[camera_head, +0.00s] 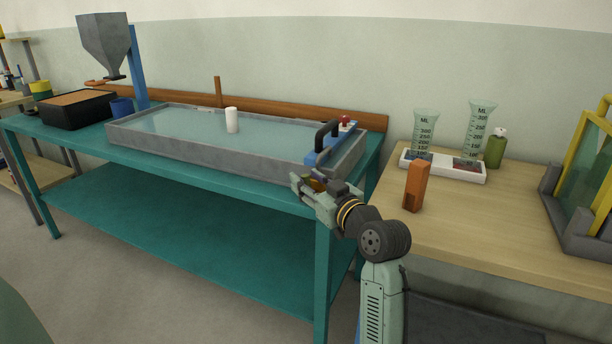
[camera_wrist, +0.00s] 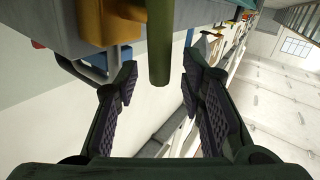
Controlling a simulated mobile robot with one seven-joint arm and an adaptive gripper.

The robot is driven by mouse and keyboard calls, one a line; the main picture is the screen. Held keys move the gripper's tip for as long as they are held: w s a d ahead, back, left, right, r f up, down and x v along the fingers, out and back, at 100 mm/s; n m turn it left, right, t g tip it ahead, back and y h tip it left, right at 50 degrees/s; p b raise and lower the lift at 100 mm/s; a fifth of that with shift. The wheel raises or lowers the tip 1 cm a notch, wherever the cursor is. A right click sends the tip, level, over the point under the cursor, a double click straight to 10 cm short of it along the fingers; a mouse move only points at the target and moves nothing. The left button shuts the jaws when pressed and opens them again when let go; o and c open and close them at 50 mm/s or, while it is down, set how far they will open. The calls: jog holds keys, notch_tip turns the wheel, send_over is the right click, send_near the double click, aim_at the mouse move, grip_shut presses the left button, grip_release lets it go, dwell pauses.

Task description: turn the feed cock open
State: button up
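The feed cock looks to be the brass-coloured body (camera_wrist: 122,22) with an olive-green lever (camera_wrist: 160,45), at the top of the wrist view. In the head view it is mostly hidden by my gripper (camera_head: 313,188), at the near right corner of the flume tray (camera_head: 230,150). In the wrist view my gripper (camera_wrist: 160,90) is open. The lever's free end hangs between the two fingers, with a visible gap on each side. I cannot tell how far the cock is turned.
A blue bracket (camera_head: 330,148) with a black handle and red knob crosses the tray's right end, close to my gripper. A white cylinder (camera_head: 232,121) stands in the tray. An orange block (camera_head: 416,186) and a white tray (camera_head: 443,166) with measuring cylinders stand on the wooden table.

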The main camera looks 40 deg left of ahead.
jog(key=shift+w+a, duration=0.25)
jog(key=shift+a, duration=0.45)
jog(key=shift+c, duration=0.3)
grip_shut()
jog(key=shift+f, duration=0.1)
